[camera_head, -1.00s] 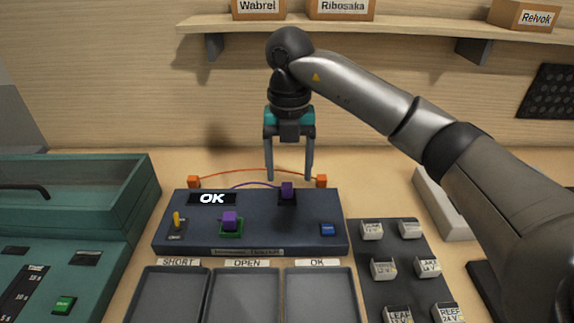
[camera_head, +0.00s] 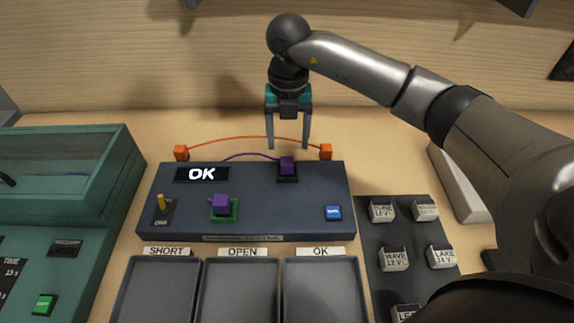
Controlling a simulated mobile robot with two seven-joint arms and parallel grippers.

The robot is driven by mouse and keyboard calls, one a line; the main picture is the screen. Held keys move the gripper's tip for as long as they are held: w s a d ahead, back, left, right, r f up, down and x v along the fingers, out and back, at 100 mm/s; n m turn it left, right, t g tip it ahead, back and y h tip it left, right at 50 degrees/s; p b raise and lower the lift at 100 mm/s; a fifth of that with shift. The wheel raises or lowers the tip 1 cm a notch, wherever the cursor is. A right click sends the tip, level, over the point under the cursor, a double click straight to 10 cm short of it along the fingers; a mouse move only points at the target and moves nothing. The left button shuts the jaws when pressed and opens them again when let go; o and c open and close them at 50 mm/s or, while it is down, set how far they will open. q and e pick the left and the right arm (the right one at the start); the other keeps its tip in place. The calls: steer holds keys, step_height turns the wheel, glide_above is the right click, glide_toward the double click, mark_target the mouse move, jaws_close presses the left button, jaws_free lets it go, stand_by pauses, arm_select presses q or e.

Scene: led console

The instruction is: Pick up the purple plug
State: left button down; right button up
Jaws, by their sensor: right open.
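Two purple plugs, joined by a thin purple cable, sit on the dark tester console (camera_head: 250,222). One purple plug (camera_head: 287,166) is at the back, on a black socket. The other purple plug (camera_head: 221,203) is at the front left, on a green socket. My right gripper (camera_head: 288,147) is open and points down, its two fingers apart with nothing between them. In the picture its fingertips are just above the back purple plug; the exact height gap is hard to tell. My left gripper is out of view.
Orange blocks (camera_head: 181,153) and (camera_head: 325,152) with an orange cable lie behind the console. The display (camera_head: 202,174) reads OK. Three grey trays (camera_head: 240,261) stand in front; labelled blocks (camera_head: 394,259) lie right.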

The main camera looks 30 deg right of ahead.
mark_target(287, 160)
steer(key=f, duration=0.6)
steer(key=shift+w+f, duration=0.2)
jaws_close()
stand_by(0.5)
